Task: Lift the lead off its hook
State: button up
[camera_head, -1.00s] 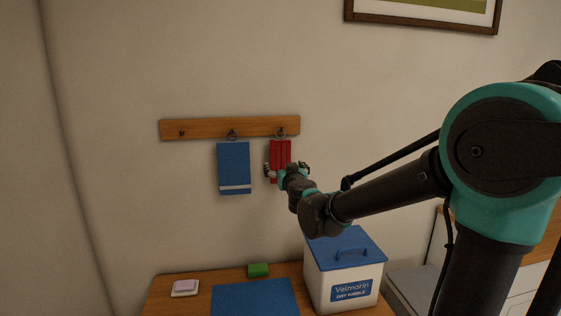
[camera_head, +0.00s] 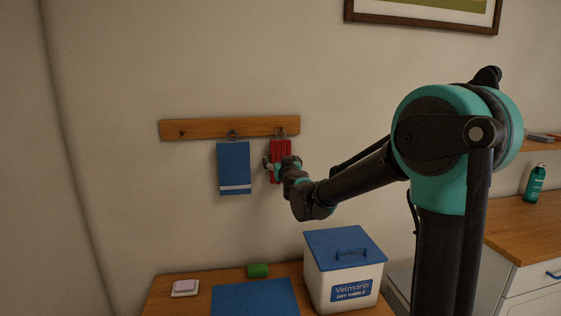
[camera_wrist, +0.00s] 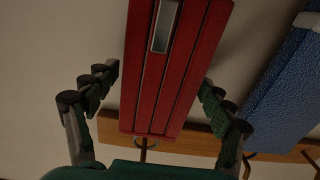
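The red lead (camera_head: 280,147) hangs as a folded bundle of strips from the right hook (camera_head: 281,131) of a wooden rail (camera_head: 205,128) on the wall. In the wrist view the lead (camera_wrist: 186,60) fills the middle, with a grey metal strip on it, and the rail (camera_wrist: 195,141) runs along the bottom. My gripper (camera_head: 281,162) is in front of the lead's lower part in the head view. In the wrist view my gripper (camera_wrist: 158,88) is open, one finger on each side of the lead, with visible gaps. The lead's lower end is partly hidden behind my gripper.
A blue hanging item (camera_head: 234,168) is on the hook just left of the lead. Below stand a white bin (camera_head: 340,287) with a blue lid, a green block (camera_head: 258,270) and a blue mat (camera_head: 255,298). A green bottle (camera_head: 535,183) stands on the right counter.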

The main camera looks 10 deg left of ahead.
aim_at(281, 154)
jog(key=c, duration=0.9)
jog(key=shift+c, duration=0.2)
jog(key=shift+r, duration=0.2)
jog(key=shift+r, duration=0.35)
jog(key=shift+r, duration=0.35)
jog(key=shift+r, duration=0.3)
jog(key=shift+s, duration=0.15)
jog(key=shift+v, duration=2.85)
